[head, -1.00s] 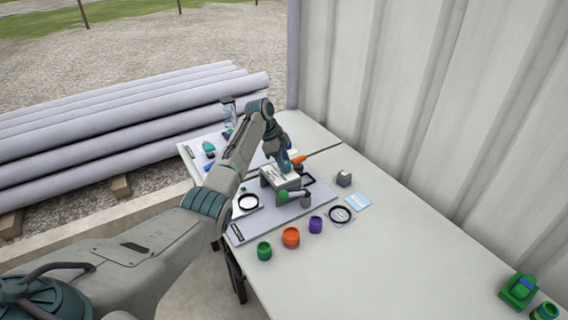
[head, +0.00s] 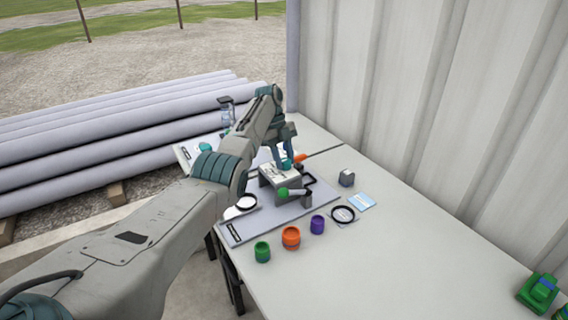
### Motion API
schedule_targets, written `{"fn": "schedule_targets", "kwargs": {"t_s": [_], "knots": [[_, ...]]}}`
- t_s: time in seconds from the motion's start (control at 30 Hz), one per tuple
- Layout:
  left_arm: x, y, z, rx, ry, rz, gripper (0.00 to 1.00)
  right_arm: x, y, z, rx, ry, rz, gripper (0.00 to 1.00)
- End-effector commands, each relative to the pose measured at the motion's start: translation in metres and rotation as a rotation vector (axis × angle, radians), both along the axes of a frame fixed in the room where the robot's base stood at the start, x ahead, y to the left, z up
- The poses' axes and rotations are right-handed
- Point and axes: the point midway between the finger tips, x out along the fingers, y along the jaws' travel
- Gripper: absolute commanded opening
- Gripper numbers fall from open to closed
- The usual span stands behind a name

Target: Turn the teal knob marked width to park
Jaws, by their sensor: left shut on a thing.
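A small grey box unit (head: 277,180) with a pale marked top face stands on a grey board on the table. The teal knob (head: 287,163) shows only as a small patch at the far right edge of that top. My left gripper (head: 286,166) points down over it, its two fingers on either side, shut on the knob. The knob's marking and pointer are too small or hidden to read. My right gripper is not in view.
An orange handle (head: 300,158) is close beside the gripper. A green-ended lever (head: 283,192) sticks out in front of the box.

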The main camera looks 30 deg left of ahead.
Motion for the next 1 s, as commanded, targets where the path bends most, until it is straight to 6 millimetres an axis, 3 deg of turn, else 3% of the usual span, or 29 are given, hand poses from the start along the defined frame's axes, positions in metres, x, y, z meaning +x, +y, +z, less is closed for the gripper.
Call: {"fn": "schedule_targets", "kwargs": {"t_s": [0.6, 0.63, 0.73, 1.0], "knots": [[0.0015, 0.0006, 0.0027, 0.002, -0.006, -0.042, 0.11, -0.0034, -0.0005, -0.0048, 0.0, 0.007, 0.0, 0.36], [0.0015, 0.0006, 0.0027, 0.002, -0.006, -0.042, 0.38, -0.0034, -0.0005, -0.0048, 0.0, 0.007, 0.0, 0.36], [0.0013, 0.0006, 0.0025, 0.001, -0.005, -0.042, 0.56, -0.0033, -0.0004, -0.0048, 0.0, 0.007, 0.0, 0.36], [0.0007, 0.0, 0.0016, 0.001, -0.002, -0.043, 0.56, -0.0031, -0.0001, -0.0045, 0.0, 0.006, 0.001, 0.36]]}}
